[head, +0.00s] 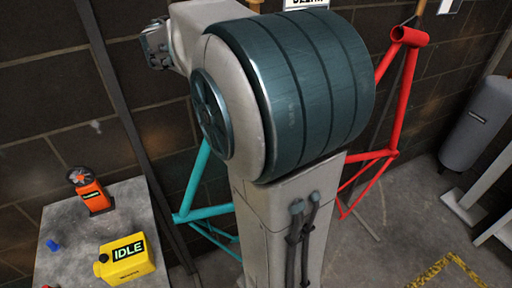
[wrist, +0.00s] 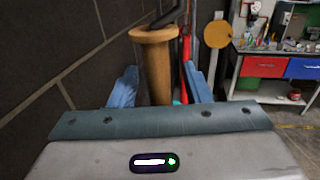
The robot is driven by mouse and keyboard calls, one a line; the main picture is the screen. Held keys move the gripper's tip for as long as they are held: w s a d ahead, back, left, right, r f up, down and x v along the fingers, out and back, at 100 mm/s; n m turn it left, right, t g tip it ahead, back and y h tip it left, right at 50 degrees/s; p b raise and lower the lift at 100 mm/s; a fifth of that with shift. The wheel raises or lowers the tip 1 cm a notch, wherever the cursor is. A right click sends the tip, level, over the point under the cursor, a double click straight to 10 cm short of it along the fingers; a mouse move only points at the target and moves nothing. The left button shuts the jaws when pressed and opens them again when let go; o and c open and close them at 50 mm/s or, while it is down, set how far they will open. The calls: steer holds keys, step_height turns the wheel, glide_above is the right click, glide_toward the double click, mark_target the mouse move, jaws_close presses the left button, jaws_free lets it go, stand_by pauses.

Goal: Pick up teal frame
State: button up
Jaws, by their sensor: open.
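The teal frame (head: 196,185) is in the head view behind my arm, near the block wall. Some of its tubes show low on the left of my arm; its upper part is hidden. My gripper (wrist: 159,68) is open in the wrist view, with one blue finger on each side. A wooden cylinder (wrist: 157,72) with a wider end shows between the fingers; I cannot tell whether it lies between them or beyond. A small sliver of teal (wrist: 177,102) shows by the right finger, too little to identify.
A red frame (head: 401,98) hangs right of my arm. A grey table (head: 60,226) at left bears a yellow IDLE box (head: 126,260) and an orange device (head: 91,193). A grey tank (head: 478,122) stands at right. A workbench (wrist: 265,68) shows beyond. The block wall (wrist: 60,50) is close at left.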

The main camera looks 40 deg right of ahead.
jaws_close()
stand_by(1.4)
steer(key=shift+r, duration=0.15)
